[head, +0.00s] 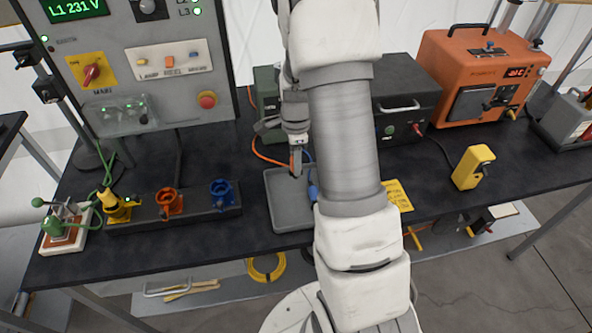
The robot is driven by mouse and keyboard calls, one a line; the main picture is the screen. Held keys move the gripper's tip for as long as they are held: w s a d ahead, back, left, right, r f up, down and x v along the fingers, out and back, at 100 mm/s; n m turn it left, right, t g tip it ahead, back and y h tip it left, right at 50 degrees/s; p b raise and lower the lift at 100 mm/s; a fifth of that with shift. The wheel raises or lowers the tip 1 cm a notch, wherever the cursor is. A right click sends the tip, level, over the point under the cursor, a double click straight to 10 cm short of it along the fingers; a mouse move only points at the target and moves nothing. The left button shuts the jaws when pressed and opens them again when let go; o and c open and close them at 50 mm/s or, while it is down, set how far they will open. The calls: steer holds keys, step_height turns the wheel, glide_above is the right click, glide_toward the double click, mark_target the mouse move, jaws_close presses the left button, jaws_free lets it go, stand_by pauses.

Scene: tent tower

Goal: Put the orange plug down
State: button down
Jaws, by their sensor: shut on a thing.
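My gripper (296,168) hangs over the grey tray (289,217) at the middle of the bench, partly hidden by my arm. It is shut on the orange plug (292,161), of which only a small orange part shows between the fingers. An orange cable (266,158) runs from the plug's side toward the back. I cannot tell whether the plug touches the tray. A blue plug (313,191) shows at the tray's right side, mostly behind my arm.
A socket bar (190,213) with yellow, orange and blue sockets stands left of the tray. A control panel (150,60) stands behind it. An orange case (480,75), a dark box (405,100) and a yellow device (473,167) are to the right. The tray's front left part is bare.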

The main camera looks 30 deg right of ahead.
steer(key=shift+f, duration=1.85)
steer(key=shift+f, duration=0.15)
steer(key=c, duration=0.5)
jaws_free()
steer(key=shift+c, duration=0.2)
